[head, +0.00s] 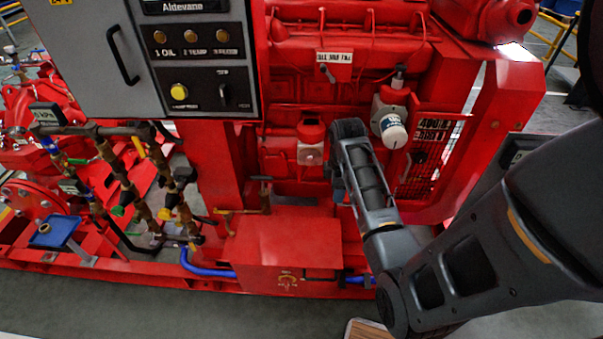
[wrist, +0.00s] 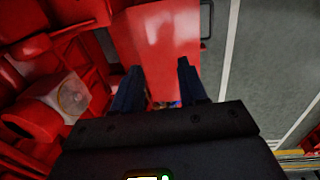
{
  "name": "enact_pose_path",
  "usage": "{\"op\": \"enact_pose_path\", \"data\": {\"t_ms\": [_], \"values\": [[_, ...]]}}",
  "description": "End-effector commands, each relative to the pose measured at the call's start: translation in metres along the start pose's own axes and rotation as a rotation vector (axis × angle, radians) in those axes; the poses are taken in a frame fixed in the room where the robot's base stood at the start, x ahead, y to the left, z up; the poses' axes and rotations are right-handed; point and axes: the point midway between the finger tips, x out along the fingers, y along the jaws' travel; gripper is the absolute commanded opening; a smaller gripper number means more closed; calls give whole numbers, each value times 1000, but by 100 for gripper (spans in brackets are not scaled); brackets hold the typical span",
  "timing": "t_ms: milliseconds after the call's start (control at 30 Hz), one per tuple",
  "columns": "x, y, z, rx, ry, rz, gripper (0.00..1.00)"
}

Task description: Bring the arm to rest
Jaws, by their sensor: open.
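My arm reaches in from the right in the head view, its forearm sloping up in front of the red engine (head: 290,60). My gripper (wrist: 159,67) shows in the wrist view with two dark blue fingers apart and nothing between them. In the head view, a small bluish part of my gripper (head: 339,190) shows beside the forearm; the rest is mostly hidden. Beyond the fingers in the wrist view is a flat red surface (wrist: 165,40). I cannot tell how far the fingertips are from it.
A grey control panel (head: 200,60) stands at upper left. A white canister (head: 392,130) is close to the right of my wrist. A red box (head: 285,245) sits below. Pipes and valves (head: 130,170) fill the left.

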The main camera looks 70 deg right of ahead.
Motion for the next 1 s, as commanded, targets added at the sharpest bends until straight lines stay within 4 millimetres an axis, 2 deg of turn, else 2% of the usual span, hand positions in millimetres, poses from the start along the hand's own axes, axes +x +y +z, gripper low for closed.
{"op": "enact_pose_path", "data": {"t_ms": [333,467,567,767,867,1000], "values": [[1,0,0,0,0,1,43],[8,-14,-7,2,4,29,43],[19,-38,-18,10,21,88,43],[30,-106,-43,40,126,251,43],[25,-140,-51,57,207,318,43],[7,-188,-58,82,348,384,43]]}}
